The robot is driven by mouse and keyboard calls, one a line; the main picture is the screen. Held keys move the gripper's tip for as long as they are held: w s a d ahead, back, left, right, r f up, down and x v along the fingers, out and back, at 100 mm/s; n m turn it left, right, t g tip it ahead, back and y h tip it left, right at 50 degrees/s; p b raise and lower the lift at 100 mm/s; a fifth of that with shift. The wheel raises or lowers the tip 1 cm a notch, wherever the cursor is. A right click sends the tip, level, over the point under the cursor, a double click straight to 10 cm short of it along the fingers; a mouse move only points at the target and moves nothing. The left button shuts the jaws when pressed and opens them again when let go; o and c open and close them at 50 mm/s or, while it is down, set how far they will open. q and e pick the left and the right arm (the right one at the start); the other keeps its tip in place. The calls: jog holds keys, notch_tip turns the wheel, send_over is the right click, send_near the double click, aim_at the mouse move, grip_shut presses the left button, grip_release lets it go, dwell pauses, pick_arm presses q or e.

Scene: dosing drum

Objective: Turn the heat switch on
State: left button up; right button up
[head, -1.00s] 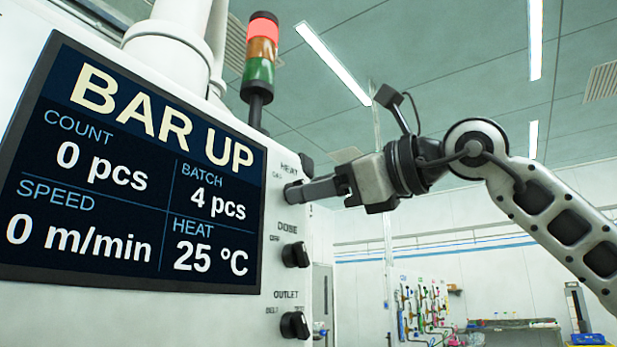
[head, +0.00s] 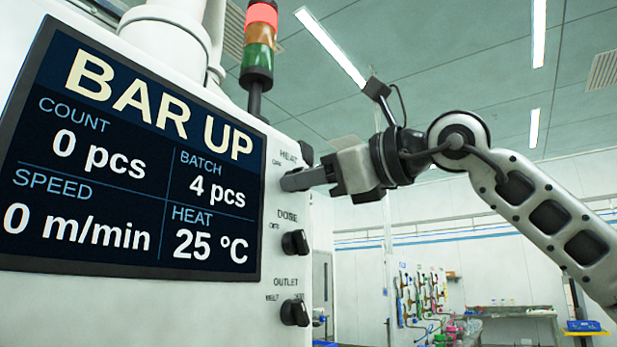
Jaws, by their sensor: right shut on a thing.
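The heat switch sits under the HEAT label (head: 289,156) on the white machine panel. That gripper reaches in from the right and is shut on the heat switch, fingertips at the panel face. The screen (head: 135,160) reads BAR UP, heat 25 °C, speed 0 m/min, count 0 pcs and batch 4 pcs. My left gripper is not in view.
Below are the black dose knob (head: 295,243) and outlet knob (head: 295,312). A small black part (head: 306,153) shows beside the HEAT label. A signal tower (head: 260,45) with its red top lit stands above. Open room lies right of the panel.

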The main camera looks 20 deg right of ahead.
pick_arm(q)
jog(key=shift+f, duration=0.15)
pick_arm(e)
jog(key=shift+f, duration=0.1)
pick_arm(q)
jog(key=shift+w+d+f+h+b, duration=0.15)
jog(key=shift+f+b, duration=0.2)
jog(key=shift+b, duration=0.55)
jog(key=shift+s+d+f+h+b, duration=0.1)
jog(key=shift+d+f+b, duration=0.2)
jog(key=shift+b, duration=0.65)
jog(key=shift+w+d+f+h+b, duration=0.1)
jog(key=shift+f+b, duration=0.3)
jog(key=shift+b, duration=0.5)
pick_arm(e)
jog(key=shift+d+m, duration=0.1)
jog(key=shift+m, duration=5.6)
jog(key=shift+r, duration=0.2)
jog(key=o, duration=1)
jog(key=shift+c, duration=0.2)
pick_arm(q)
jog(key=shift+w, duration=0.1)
pick_arm(e)
jog(key=shift+f, duration=0.1)
